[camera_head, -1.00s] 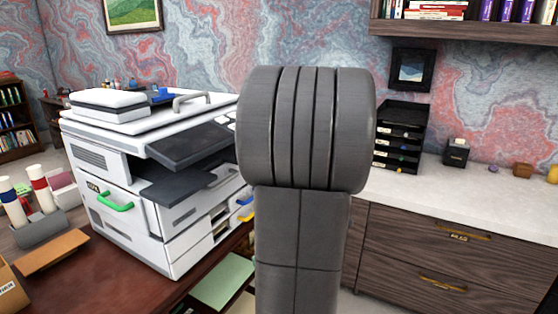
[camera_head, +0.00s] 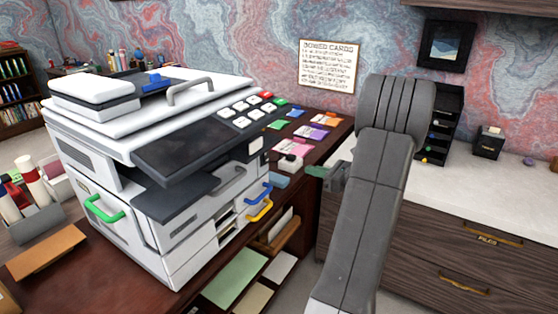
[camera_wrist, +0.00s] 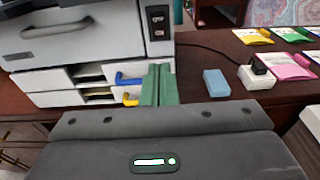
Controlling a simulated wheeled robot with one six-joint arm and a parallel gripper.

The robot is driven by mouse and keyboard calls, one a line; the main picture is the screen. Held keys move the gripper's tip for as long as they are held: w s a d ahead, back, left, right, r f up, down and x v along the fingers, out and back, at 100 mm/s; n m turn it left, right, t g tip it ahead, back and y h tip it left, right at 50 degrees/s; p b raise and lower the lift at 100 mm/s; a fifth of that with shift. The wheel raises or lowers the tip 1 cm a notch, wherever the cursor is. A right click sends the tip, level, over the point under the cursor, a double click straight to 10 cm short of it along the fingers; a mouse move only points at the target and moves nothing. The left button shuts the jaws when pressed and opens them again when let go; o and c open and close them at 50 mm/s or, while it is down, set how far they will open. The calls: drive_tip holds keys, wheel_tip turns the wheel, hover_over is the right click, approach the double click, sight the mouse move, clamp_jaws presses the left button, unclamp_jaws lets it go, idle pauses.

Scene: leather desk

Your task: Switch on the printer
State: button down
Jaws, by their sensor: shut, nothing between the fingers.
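The white printer (camera_head: 130,150) stands on the brown desk at the left, with a dark screen and a panel of several buttons (camera_head: 245,108), one red and one green, on its top right. In the wrist view the printer front (camera_wrist: 75,35) fills the upper left, and a dark strip with two small switches (camera_wrist: 158,22) is on its right edge. I cannot tell the switches' positions. My gripper (camera_wrist: 160,70) has green fingers shut with nothing between them, pointing at the printer's lower right side. In the head view my gripper (camera_head: 312,171) is right of the printer, apart from it.
Blue and yellow handles (camera_wrist: 130,80) stick out near the fingers. A blue block (camera_wrist: 216,83) and a white box with a black plug (camera_wrist: 257,75) lie to the right, with a cable behind. Coloured cards (camera_head: 300,128) lie on the desk. A white counter (camera_head: 470,185) is at the right.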

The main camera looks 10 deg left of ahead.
sight(267, 161)
drive_tip(key=shift+a, duration=0.15)
drive_tip(key=p+x, duration=0.2)
drive_tip(key=x, duration=1)
drive_tip(key=shift+w+a+p, duration=0.1)
drive_tip(key=shift+a+p, duration=0.2)
drive_tip(key=shift+a, duration=0.05)
drive_tip(key=shift+w+a+f, duration=0.15)
drive_tip(key=shift+w+a, duration=0.05)
drive_tip(key=shift+a, duration=0.3)
